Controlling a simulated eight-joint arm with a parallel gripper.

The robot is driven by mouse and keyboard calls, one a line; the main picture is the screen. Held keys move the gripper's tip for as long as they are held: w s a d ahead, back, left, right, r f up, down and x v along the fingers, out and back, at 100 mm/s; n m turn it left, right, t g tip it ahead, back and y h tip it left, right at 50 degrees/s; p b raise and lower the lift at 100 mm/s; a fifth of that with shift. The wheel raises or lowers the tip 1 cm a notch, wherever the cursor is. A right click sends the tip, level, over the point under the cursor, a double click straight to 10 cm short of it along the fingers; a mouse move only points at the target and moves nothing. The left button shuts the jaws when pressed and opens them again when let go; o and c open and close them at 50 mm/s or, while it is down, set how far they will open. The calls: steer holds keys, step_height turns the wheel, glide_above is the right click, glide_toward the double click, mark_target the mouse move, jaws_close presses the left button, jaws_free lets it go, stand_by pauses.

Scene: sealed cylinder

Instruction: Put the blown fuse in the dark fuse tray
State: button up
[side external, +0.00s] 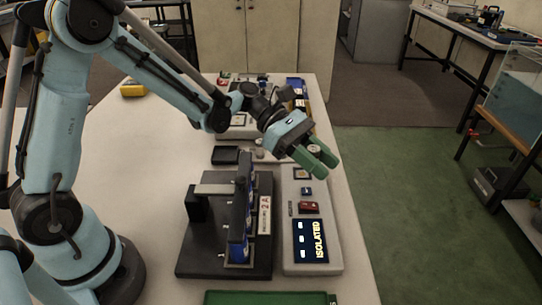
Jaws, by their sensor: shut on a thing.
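My gripper (318,161), with green fingers, is over the far part of a pale control panel (292,258). It is shut on a small pale round part (316,149), mostly hidden by the fingers; I cannot tell whether this is a knob of the panel or a loose piece. A black stand (205,262) with blue-and-black uprights (241,215) and a label reading 2A (266,203) is left of the panel. A small dark tray (225,155) lies behind the stand. I cannot make out the blown fuse.
A green tray (265,298) is at the front edge. Several small items stand at the table's far end. The white table (150,180) is clear left of the stand.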

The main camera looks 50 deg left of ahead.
glide_above(307, 177)
step_height(307, 177, down, 5)
steer(key=shift+w+f, duration=0.1)
steer(key=shift+f, duration=1.85)
steer(key=shift+f, duration=0.25)
steer(key=o, duration=1)
steer(key=shift+o, duration=0.2)
